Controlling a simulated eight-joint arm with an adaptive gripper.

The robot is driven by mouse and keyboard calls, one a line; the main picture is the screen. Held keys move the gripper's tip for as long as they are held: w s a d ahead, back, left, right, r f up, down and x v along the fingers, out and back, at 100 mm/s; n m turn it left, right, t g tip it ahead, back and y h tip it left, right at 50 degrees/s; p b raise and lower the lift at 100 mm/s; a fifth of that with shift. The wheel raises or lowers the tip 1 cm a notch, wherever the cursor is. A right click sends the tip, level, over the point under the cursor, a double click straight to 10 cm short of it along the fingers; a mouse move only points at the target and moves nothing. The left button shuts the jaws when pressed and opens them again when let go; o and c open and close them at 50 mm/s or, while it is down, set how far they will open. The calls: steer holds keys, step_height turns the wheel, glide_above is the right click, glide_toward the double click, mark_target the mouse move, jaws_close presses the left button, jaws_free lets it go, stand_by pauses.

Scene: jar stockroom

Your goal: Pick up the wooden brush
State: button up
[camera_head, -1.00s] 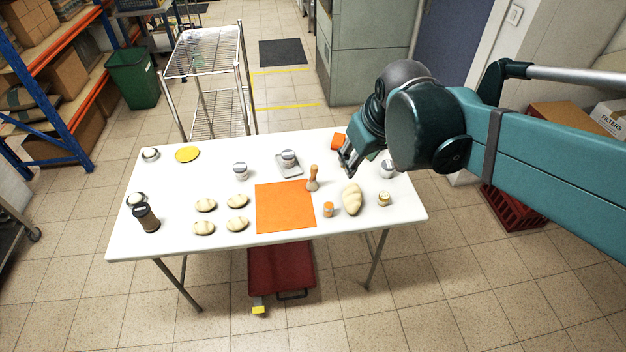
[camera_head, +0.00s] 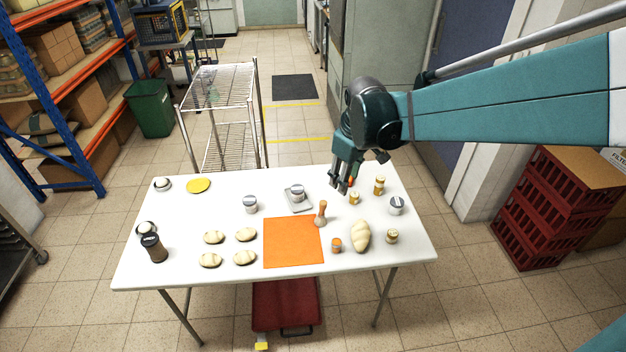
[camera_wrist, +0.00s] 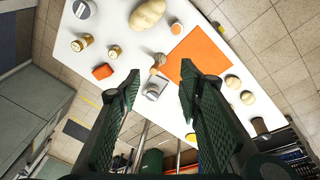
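The wooden brush (camera_head: 321,214) stands upright on the white table, just right of the orange mat's upper right corner. It has a brown handle on top and a paler bristle end below. In the wrist view the brush (camera_wrist: 157,65) shows beyond the fingertips, between them and beside the mat. My gripper (camera_head: 341,186) hangs above the table's back right part, up and to the right of the brush and apart from it. In the wrist view its two fingers (camera_wrist: 158,85) are spread wide with nothing between them.
The orange mat (camera_head: 293,242) lies left of the brush. A scale (camera_head: 299,206) bearing a jar is behind left. A bread loaf (camera_head: 361,236) and a small orange-lidded jar (camera_head: 336,246) are in front right. Several jars stand right of my gripper. Buns lie left of the mat.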

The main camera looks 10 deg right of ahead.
steer(key=w+a+f+n+g, duration=0.1)
steer(key=w+a+f+n, duration=0.15)
steer(key=w+f, duration=0.6)
steer(key=n+g+p, duration=0.1)
steer(key=n+g, duration=0.1)
steer(key=n, duration=0.1)
glide_above(323, 202)
steer(key=shift+m, duration=0.25)
steer(key=f, duration=0.8)
steer(key=shift+s+d, duration=0.15)
steer(key=shift+s, duration=0.25)
steer(key=shift+w+f, duration=0.3)
steer(key=shift+f, duration=0.25)
steer(key=shift+f, duration=1.3)
steer(key=shift+f+b, duration=0.3)
steer(key=shift+f, duration=2.3)
steer(key=shift+c, duration=0.7)
